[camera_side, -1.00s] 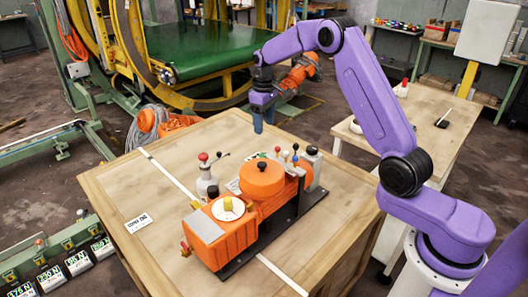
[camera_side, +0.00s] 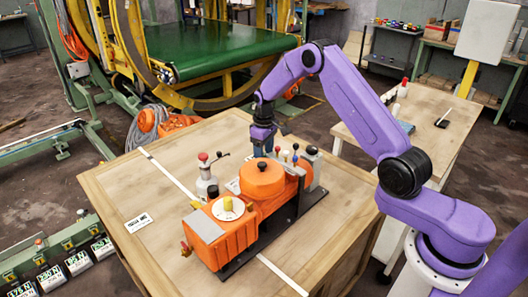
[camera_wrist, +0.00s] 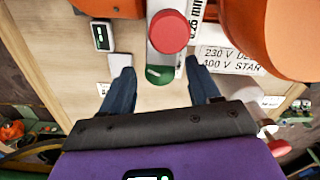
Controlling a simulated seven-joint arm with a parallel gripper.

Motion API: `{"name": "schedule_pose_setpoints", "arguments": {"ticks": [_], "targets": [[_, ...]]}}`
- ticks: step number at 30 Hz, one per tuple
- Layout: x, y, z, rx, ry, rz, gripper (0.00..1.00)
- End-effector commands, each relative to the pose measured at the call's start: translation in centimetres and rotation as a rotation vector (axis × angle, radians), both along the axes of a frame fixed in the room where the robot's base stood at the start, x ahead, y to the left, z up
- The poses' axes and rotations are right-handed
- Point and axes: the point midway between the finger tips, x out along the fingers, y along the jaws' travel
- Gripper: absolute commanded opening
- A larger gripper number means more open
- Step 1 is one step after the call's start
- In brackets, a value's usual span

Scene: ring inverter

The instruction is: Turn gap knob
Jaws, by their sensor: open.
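The orange machine (camera_side: 225,240) stands on a dark base plate on the wooden crate top. It carries a yellow knob (camera_side: 228,204) on a white dial and a large orange drum with a black knob. In the wrist view, a grey block with a red round cap (camera_wrist: 170,32), a green round part (camera_wrist: 158,74) and a label ending in "28 mm" (camera_wrist: 195,22) lies ahead of my fingers. I cannot tell which part is the gap knob. My gripper (camera_side: 260,150) is over the machine's far side. Its blue fingers (camera_wrist: 162,82) are apart and empty; their tips are hidden in the side view.
A grey stand with a red knob and side lever (camera_side: 207,183) is left of the machine. Small coloured knobs (camera_side: 290,155) and a grey cylinder (camera_side: 312,165) crowd the machine's far end. The crate's left top (camera_side: 130,190) is mostly clear. A side bench (camera_side: 425,125) is behind right.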

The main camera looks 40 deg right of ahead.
Motion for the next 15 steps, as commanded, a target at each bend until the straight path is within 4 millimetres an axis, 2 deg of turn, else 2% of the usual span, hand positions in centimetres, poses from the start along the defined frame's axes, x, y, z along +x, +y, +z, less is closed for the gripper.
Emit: {"name": "schedule_pose_setpoints", "arguments": {"ticks": [2,3,5,6,8,15], "targets": [[0.01,0.0,0.02,0.0,0.0,0.0,0.61],[0.01,0.0,0.03,0.0,0.0,0.0,0.55],[0.0,0.0,0.03,0.0,0.0,0.0,0.35],[0.0,0.0,0.04,0.0,0.0,0.0,0.22],[0.0,0.0,0.04,0.0,0.0,0.0,0.05],[-0.01,0.0,0.06,0.0,0.001,-0.014,0.05]]}}
